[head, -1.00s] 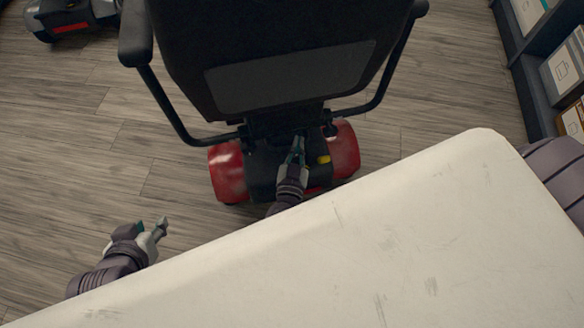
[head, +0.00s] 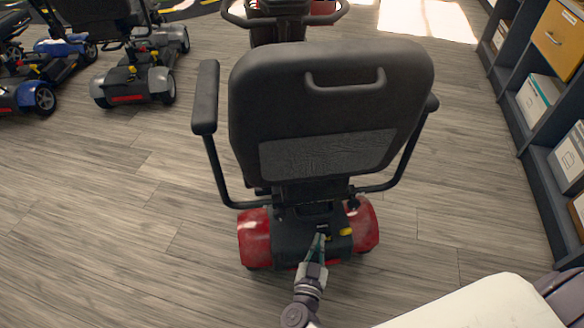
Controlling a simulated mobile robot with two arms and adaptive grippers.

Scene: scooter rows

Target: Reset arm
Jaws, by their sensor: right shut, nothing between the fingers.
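A red mobility scooter (head: 365,225) with a black seat (head: 335,100) stands in front of me, its back towards me. My right gripper (head: 320,240) is shut and empty. Its fingertips are over the black rear housing between the red rear covers, close to a yellow lever (head: 345,231). I cannot tell whether they touch the housing. My left gripper is out of the picture.
More scooters (head: 130,70) stand in a row at the upper left. A dark shelf unit (head: 545,165) with boxes and binders runs along the right. The wooden floor (head: 110,220) on the left is clear. A white surface (head: 480,308) fills the lower right corner.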

